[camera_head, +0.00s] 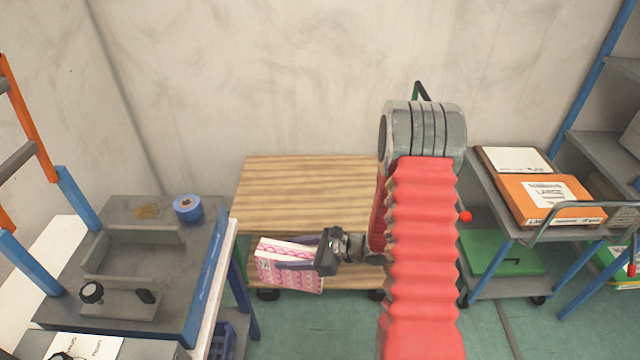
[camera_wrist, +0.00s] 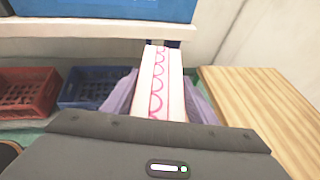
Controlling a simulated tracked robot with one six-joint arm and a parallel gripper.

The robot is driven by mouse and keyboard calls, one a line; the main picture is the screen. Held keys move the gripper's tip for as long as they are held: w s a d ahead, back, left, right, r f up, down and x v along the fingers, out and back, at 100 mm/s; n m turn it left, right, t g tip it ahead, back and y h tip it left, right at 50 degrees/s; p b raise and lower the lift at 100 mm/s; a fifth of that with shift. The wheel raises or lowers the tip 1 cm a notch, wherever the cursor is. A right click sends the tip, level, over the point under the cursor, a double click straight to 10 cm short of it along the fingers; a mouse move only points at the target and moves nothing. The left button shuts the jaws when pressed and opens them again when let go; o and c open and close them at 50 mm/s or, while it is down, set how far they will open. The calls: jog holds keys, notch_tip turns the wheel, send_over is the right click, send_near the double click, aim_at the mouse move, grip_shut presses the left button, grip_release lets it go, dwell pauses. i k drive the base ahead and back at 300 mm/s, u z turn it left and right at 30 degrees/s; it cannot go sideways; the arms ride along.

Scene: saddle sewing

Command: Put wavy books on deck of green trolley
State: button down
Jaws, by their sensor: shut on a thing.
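The wavy books (camera_head: 290,272), pink and white with a wavy pattern, are held in my gripper (camera_head: 290,262) in front of the wooden-topped trolley. In the wrist view the books (camera_wrist: 162,85) stand between the two fingers of my gripper (camera_wrist: 160,95), their wavy-lined white side facing the camera. The trolley has a wooden top deck (camera_head: 300,185) and a lower wooden shelf (camera_head: 340,278); a bit of green frame shows at its left. The top deck also shows at the right of the wrist view (camera_wrist: 260,105). My arm hides the trolley's right part.
A grey bench (camera_head: 190,255) with blue tape (camera_head: 187,208) stands left of the trolley. A cart with an orange box (camera_head: 550,202) stands right. Red (camera_wrist: 27,92) and blue (camera_wrist: 90,88) crates show in the wrist view. The wooden top deck is bare where visible.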

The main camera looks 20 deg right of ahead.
aim_at(323, 197)
jog(key=z, duration=0.1)
jog(key=i, duration=1)
jog(key=u, duration=0.45)
